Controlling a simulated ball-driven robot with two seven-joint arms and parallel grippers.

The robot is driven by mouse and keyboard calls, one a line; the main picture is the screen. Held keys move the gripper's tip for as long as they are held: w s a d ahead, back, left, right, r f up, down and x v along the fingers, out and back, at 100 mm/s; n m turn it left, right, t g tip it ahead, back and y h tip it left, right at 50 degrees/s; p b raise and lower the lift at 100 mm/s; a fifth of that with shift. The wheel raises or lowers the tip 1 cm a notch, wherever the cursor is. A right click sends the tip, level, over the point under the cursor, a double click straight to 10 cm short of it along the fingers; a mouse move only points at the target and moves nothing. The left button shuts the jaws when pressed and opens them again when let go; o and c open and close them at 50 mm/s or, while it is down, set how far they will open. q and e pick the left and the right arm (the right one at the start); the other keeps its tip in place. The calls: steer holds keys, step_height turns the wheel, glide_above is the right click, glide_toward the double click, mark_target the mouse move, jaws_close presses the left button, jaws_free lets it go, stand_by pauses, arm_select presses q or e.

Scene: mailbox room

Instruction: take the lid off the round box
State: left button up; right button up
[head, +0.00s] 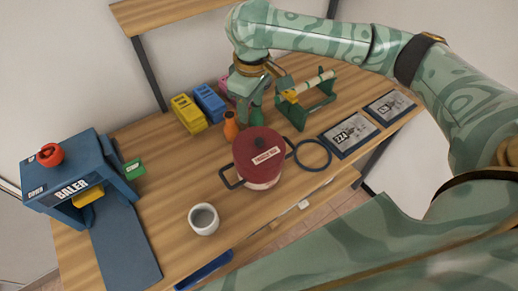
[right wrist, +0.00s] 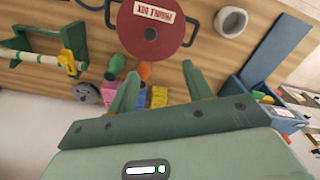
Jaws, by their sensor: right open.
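The round box (head: 262,182) stands upright on the wooden table, with dark side handles. Its dark red lid (head: 250,150) is on top, with a small dark knob (head: 259,142) and a white label. In the right wrist view the lid (right wrist: 150,38) shows at the top, its label upside down. My right gripper (head: 250,116) is behind the box, near the orange bottle, apart from the lid. Its two green fingers (right wrist: 160,84) are spread with nothing held between them. My left gripper is out of view.
An orange bottle (head: 231,126) stands close behind the box. A dark ring (head: 312,154) lies at its right, a white cup (head: 203,219) in front. Yellow (head: 188,114) and blue (head: 209,102) boxes, a green roller stand (head: 318,98) and a blue baler (head: 75,190) stand around.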

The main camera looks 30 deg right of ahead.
steer(key=d+r, duration=0.1)
steer(key=d, duration=0.1)
steer(key=m+b, duration=0.1)
steer(key=b, duration=0.3)
glide_above(259, 140)
steer(key=f, duration=1)
steer(key=shift+a+f, duration=0.15)
steer(key=shift+a, duration=0.05)
step_height(259, 140, down, 5)
steer(key=b, duration=0.2)
steer(key=shift+s+d+f+b, duration=0.1)
steer(key=shift+d+f+b, duration=0.05)
steer(key=shift+b, duration=0.15)
jaws_close()
